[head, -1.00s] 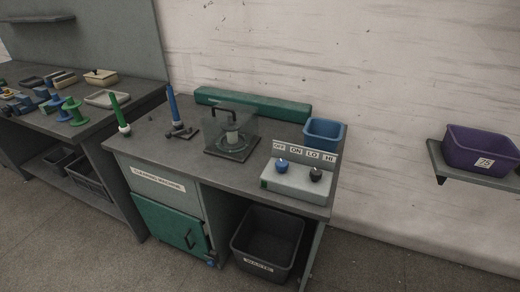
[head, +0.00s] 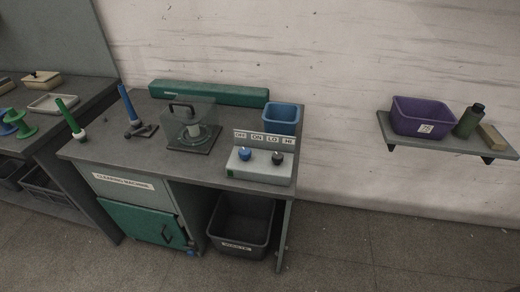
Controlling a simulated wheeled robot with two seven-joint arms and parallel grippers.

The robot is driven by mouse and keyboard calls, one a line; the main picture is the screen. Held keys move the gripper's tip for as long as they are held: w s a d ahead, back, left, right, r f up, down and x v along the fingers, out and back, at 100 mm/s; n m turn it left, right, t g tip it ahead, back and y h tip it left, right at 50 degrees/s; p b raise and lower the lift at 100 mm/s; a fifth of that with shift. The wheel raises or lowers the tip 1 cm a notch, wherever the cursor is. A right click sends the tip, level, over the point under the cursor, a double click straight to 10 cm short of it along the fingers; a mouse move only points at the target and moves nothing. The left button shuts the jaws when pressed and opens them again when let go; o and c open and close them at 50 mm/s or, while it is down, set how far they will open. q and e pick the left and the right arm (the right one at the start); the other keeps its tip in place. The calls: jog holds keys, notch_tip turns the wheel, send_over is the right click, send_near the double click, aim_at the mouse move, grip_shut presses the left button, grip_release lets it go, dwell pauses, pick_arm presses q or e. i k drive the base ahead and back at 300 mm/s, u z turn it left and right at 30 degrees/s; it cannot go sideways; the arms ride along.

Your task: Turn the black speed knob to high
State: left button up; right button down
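The black speed knob (head: 278,157) sits on the right of the front of a pale control box (head: 258,172) at the right end of the bench. A blue knob (head: 244,154) sits to its left. A label strip (head: 264,139) behind them reads OFF, ON, LO, HI, with LO and HI above the black knob's side. The black knob's pointer is too small to read surely. Neither of my grippers shows in the head view.
A blue bin (head: 282,118) stands behind the label strip. A clear-covered device (head: 192,125) stands left of the control box. A waste bin (head: 240,226) is below the bench. A wall shelf (head: 440,142) is at right, with clear floor below it.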

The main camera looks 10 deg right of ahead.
aim_at(277, 158)
jog(key=z, duration=0.55)
jog(key=k, duration=1.35)
jog(key=z, duration=0.05)
jog(key=i, duration=0.6)
jog(key=u, duration=0.65)
jog(key=i, duration=0.8)
jog(key=z, duration=0.6)
jog(key=i, duration=0.45)
jog(key=z, duration=0.4)
